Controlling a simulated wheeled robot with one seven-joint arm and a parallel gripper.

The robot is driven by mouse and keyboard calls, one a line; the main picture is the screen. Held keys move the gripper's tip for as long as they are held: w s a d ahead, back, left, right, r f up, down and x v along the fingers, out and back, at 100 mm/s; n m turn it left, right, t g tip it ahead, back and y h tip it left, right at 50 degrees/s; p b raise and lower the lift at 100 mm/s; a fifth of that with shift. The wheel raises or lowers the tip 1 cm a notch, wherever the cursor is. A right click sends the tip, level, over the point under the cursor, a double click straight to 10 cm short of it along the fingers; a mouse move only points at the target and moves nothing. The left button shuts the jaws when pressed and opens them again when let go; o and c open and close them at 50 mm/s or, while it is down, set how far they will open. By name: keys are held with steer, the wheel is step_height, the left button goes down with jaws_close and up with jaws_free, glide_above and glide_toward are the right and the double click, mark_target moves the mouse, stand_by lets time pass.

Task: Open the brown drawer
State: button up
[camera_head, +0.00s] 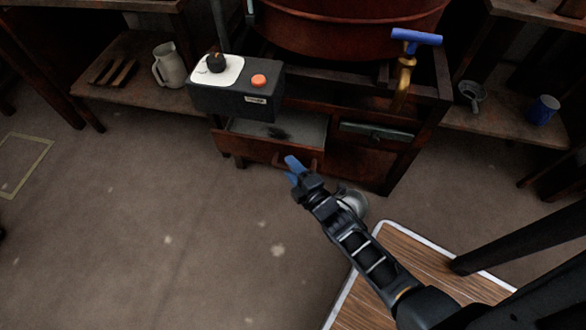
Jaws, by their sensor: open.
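The brown drawer (250,148) is at the lower left of the dark wooden vat stand. It is pulled out, so its pale grey inside shows, with a small dark thing in it. My gripper (293,168), with blue fingertips, is open just in front of the drawer's front, close to the handle. I cannot tell whether a fingertip touches the drawer or the handle.
A control box (236,88) with a black knob and an orange button overhangs the drawer. A red-brown vat (345,28) and a blue-handled tap (416,38) are above. A grey-green drawer or panel (376,131) is at right. The floor (130,200) at left is clear.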

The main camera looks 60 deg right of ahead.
steer(key=shift+c, duration=0.3)
jaws_close()
steer(key=s+a+b, duration=0.1)
steer(key=s+a, duration=0.1)
steer(key=a, duration=0.5)
steer(key=s+a+b, duration=0.2)
steer(key=s+a, duration=0.1)
steer(key=a, duration=0.5)
steer(key=shift+s+a, duration=0.2)
steer(key=shift+s, duration=0.15)
steer(key=shift+f, duration=0.1)
